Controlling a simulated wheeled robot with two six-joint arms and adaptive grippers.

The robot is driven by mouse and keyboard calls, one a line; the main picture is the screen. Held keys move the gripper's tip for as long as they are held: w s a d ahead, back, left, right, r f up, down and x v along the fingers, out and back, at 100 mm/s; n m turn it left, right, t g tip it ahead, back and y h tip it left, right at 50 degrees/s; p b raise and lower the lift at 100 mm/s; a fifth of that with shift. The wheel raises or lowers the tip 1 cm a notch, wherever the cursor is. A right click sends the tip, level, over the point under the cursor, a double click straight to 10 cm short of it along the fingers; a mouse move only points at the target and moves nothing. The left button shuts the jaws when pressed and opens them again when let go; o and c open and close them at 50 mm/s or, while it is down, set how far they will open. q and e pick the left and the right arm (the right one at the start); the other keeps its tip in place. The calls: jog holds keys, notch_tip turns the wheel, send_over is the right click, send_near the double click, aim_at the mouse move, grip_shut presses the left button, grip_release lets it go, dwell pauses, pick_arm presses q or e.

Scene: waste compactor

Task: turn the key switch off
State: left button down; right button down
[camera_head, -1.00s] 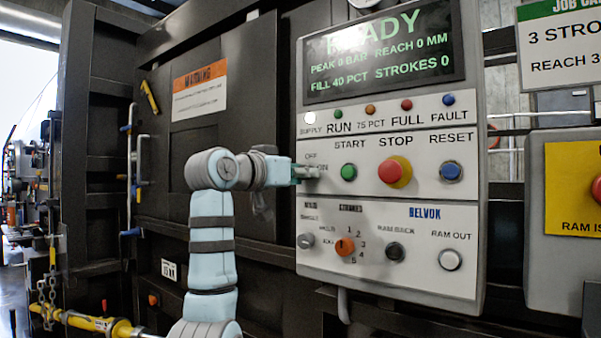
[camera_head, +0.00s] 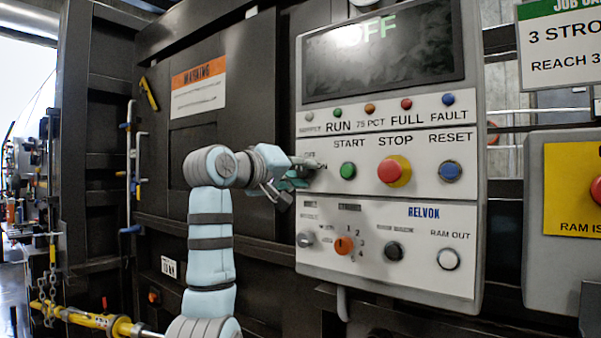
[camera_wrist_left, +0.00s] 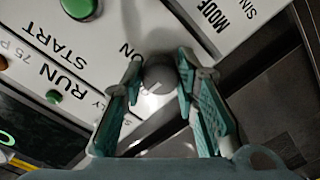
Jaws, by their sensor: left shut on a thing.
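The key switch (camera_wrist_left: 158,76) is a round dark grey knob on the white control panel (camera_head: 400,185), beside the "ON" label in the left wrist view. In the head view it is mostly hidden by my left gripper (camera_head: 308,170), at the panel's left edge, left of the green START button (camera_head: 348,171). My left gripper (camera_wrist_left: 160,70) is shut on the key switch, one teal finger on each side. The gripper looks rolled in the head view. The display (camera_head: 383,55) above reads "OFF" and is otherwise dark. My right gripper is not in view.
The red STOP button (camera_head: 393,171) and blue RESET button (camera_head: 450,171) lie right of START. A grey mode switch (camera_head: 305,240) and orange strokes knob (camera_head: 344,245) sit below the gripper. A dark machine wall stands behind my left arm.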

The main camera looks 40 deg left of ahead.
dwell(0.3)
pick_arm(q)
jog(key=c, duration=1.2)
grip_release()
jog(key=shift+c, duration=0.2)
jog(key=shift+s, duration=0.15)
jog(key=s, duration=1.1)
jog(key=shift+s+d, duration=0.25)
jog(key=shift+s, duration=0.1)
jog(key=shift+r, duration=0.1)
